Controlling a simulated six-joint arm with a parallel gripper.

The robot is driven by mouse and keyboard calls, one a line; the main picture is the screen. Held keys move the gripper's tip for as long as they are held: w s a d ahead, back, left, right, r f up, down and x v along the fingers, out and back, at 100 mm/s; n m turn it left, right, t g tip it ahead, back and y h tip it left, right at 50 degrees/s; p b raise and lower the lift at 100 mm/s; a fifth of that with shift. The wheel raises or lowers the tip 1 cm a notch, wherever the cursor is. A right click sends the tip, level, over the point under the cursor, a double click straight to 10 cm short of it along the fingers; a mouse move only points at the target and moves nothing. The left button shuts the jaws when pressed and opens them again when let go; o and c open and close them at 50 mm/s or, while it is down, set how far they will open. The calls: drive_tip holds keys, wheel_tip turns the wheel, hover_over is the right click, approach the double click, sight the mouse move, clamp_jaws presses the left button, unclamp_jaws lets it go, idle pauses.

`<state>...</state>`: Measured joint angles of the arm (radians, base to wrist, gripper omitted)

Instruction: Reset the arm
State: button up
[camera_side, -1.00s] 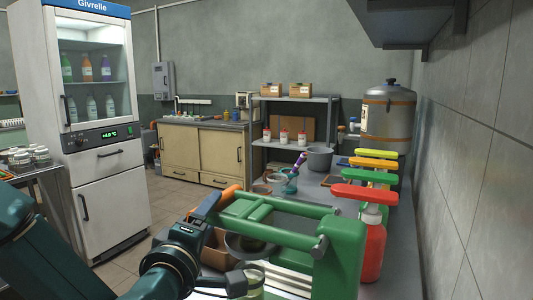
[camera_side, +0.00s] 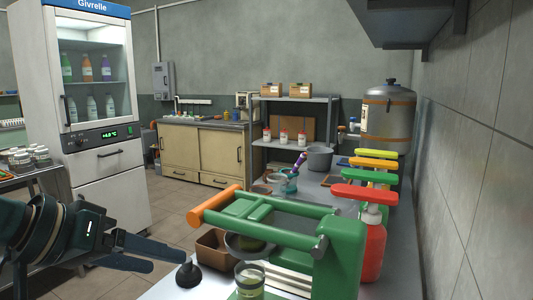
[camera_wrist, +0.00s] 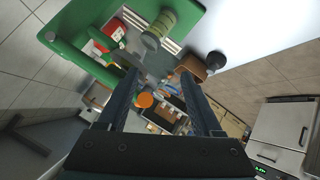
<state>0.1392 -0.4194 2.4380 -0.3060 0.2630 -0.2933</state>
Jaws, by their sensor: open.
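My gripper (camera_side: 168,262) is at the lower left in the side view, left of the press, with its fingers apart and pointing right. In the wrist view its two fingers (camera_wrist: 162,76) are spread with nothing held between them. The green press (camera_side: 275,222) stands on the counter, its orange handle grip (camera_side: 214,204) sticking out to the left, apart from my gripper. The press also fills the upper left of the wrist view (camera_wrist: 70,25). A glass with green contents (camera_side: 250,281) stands at the front of the press.
A black plunger-shaped object (camera_side: 188,274) stands on the counter close to my fingertips. A brown box (camera_side: 211,247) sits behind it. Red, green and yellow-topped bottles (camera_side: 372,245) line the right side. A white fridge (camera_side: 105,180) stands at left. Open floor lies between.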

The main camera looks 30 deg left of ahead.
drive_tip(key=s+a+f+m+g+y, duration=0.1)
drive_tip(key=s+a+f+m+g, duration=0.1)
drive_tip(key=s, duration=0.3)
drive_tip(key=s+a+f+m+g+y, duration=0.1)
drive_tip(key=s+a+f+m+g, duration=0.1)
drive_tip(key=s, duration=0.4)
drive_tip(key=shift+s+a+f+m, duration=0.3)
drive_tip(key=shift+a+m, duration=0.1)
drive_tip(key=shift+a, duration=0.3)
drive_tip(key=shift+w, duration=0.1)
